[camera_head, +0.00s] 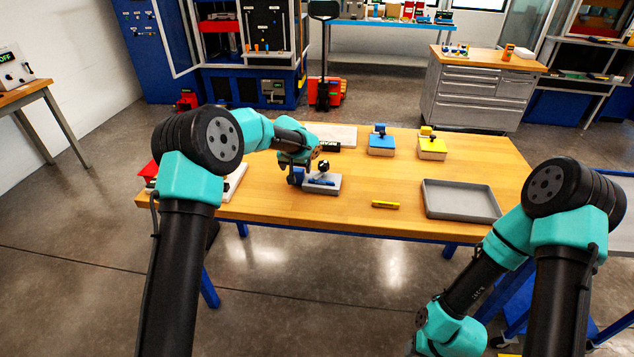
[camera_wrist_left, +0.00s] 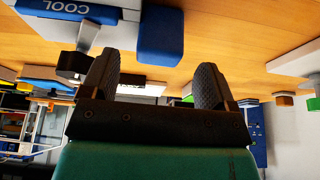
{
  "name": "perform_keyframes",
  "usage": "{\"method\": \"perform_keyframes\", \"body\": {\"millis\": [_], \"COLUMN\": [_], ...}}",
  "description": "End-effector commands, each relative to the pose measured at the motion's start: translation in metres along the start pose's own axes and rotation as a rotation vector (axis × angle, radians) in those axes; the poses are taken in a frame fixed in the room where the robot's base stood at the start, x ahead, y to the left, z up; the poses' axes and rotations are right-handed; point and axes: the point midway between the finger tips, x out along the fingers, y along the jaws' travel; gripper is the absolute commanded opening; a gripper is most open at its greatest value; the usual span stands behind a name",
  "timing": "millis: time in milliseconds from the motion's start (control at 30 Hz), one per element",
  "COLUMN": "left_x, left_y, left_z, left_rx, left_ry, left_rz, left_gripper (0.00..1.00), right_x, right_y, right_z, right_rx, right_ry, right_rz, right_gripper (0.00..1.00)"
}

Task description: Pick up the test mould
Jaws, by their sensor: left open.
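I cannot tell for certain which piece is the test mould. A low grey block (camera_head: 326,188) with a blue panel and a dark round knob stands near the front of the wooden table. In the left wrist view, a blue plate reading COOL (camera_wrist_left: 60,10) and a blue block (camera_wrist_left: 160,35) show beyond the fingers. My left gripper (camera_head: 297,172) is just at the left of the grey block, partly hidden by its own wrist. Its two dark fingers (camera_wrist_left: 155,82) are apart, with nothing clearly held between them.
A blue block with a knob (camera_head: 381,144) and a yellow block with a knob (camera_head: 432,149) stand toward the back. A grey tray (camera_head: 461,210) lies at the right. A yellow stick (camera_head: 385,204) lies left of it. The table (camera_head: 400,180) is clear between them.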

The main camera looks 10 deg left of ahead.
Motion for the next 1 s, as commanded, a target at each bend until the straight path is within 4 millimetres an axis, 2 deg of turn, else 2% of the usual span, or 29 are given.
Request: {"method": "perform_keyframes", "body": {"millis": [33, 200, 733, 1000], "left_x": [0.009, 0.027, 0.029, 0.029], "left_y": [0.001, 0.001, 0.001, 0.001], "left_z": [0.001, 0.001, 0.0, 0.0], "left_rx": [0.0, 0.0, 0.0, 0.0], "left_ry": [-0.002, 0.0, 0.001, 0.001], "left_rz": [0.0, 0.0, 0.0, 0.0], "left_gripper": [0.81, 0.81, 0.81, 0.55], "right_x": [0.0, 0.0, 0.0, 0.0], "right_y": [0.0, 0.0, 0.0, 0.0], "right_z": [0.0, 0.0, 0.0, 0.0], "right_rx": [0.0, 0.0, 0.0, 0.0], "right_ry": [0.0, 0.0, 0.0, 0.0], "right_rz": [0.0, 0.0, 0.0, 0.0], "right_gripper": [0.43, 0.43, 0.43, 0.43]}}
